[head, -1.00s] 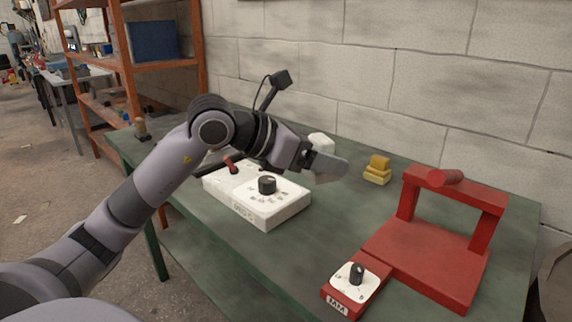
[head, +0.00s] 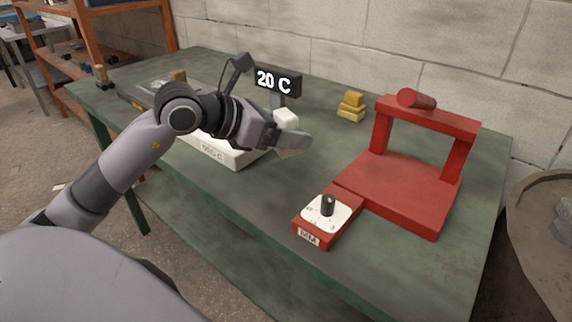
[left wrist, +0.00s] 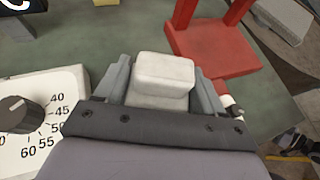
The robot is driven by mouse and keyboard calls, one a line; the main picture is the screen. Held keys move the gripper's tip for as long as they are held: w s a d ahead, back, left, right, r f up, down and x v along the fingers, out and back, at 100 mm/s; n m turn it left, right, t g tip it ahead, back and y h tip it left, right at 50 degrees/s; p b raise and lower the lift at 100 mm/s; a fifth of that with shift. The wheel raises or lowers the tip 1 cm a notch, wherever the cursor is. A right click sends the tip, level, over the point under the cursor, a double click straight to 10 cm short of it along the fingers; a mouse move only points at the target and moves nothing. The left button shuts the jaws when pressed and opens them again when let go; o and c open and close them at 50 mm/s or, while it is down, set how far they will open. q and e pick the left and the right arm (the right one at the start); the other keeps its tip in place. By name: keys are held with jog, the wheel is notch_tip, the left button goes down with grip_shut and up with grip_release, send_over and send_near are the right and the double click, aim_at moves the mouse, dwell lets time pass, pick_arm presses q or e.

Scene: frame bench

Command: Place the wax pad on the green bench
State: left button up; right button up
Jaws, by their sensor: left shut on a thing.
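The wax pad, a white two-tiered block, is between the fingers of my left gripper (head: 290,138). Its top shows above the fingers in the head view (head: 287,117), and it fills the gap between the fingers in the left wrist view (left wrist: 165,72). My left gripper (left wrist: 160,85) is shut on it. The green bench (head: 235,205) lies below, and the pad is over its middle, beside the white dial box. I cannot tell whether the pad touches the bench top. My right gripper is out of view.
A white dial box (head: 225,153) is partly hidden under my left arm. A black "20 C" display (head: 278,81) stands behind the gripper. Yellow blocks (head: 351,107) sit toward the wall. A red frame (head: 400,190) with a red dial unit (head: 327,218) stands to the right.

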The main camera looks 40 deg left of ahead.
aim_at(287, 179)
pick_arm(q)
jog(key=shift+f, duration=3.75)
jog(key=shift+f+b, duration=0.1)
jog(key=shift+b, duration=0.25)
jog(key=o, duration=1)
jog(key=shift+o, duration=0.2)
jog(key=shift+b+v, duration=0.45)
jog(key=shift+v, duration=5.6)
